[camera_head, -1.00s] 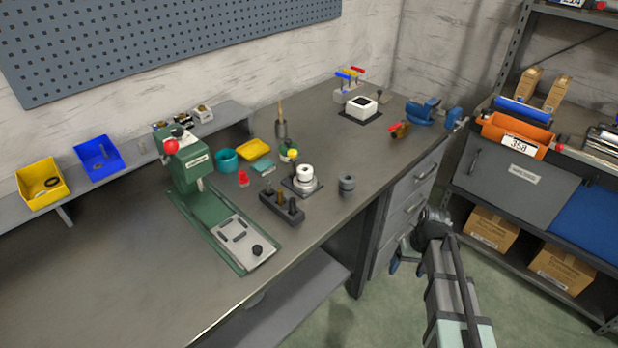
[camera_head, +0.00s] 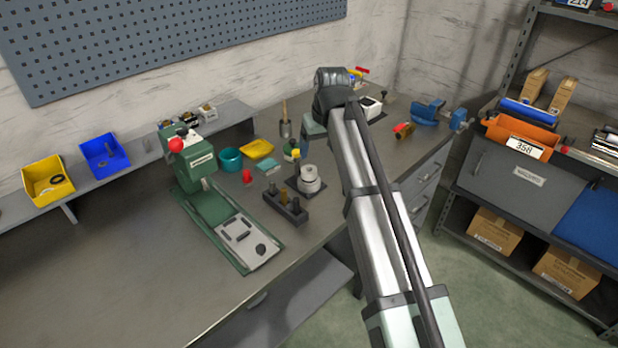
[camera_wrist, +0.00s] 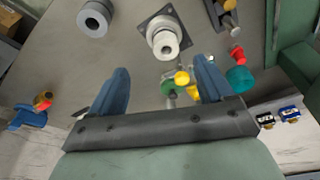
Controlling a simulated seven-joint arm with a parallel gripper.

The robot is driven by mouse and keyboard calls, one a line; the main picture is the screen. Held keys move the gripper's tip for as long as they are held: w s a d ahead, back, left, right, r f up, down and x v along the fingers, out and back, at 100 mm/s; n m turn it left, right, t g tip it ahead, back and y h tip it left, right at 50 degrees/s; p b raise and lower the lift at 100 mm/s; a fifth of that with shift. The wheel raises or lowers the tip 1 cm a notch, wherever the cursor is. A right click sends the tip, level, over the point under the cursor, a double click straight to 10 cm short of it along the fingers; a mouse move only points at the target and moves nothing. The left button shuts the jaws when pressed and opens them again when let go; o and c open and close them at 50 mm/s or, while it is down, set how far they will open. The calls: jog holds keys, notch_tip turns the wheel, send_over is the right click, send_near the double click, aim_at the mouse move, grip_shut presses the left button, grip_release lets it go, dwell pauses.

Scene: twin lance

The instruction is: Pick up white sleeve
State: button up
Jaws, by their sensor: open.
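The white sleeve (camera_head: 309,174) stands upright on a round light base over a dark square plate, near the middle of the bench. In the wrist view the white sleeve (camera_wrist: 165,44) shows at top centre, its round end with a hole facing the camera. My gripper (camera_wrist: 162,67) is open and empty. Its two blue fingers point toward the sleeve, one on each side of it in the picture, apart from it.
A dark block with pegs (camera_head: 285,207) stands just left of the sleeve. A grey ring (camera_wrist: 94,19) lies near it. The front bench edge is close.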

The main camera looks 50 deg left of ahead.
aim_at(309, 170)
jog(key=x, duration=0.4)
jog(key=a+x, duration=0.1)
jog(key=x, duration=0.3)
jog(key=a+x, duration=0.1)
jog(key=x, duration=0.4)
jog(key=shift+r, duration=0.3)
jog(key=shift+d, duration=0.1)
jog(key=shift+c, duration=0.2)
jog(key=c, duration=1.1)
jog(key=shift+r, duration=0.15)
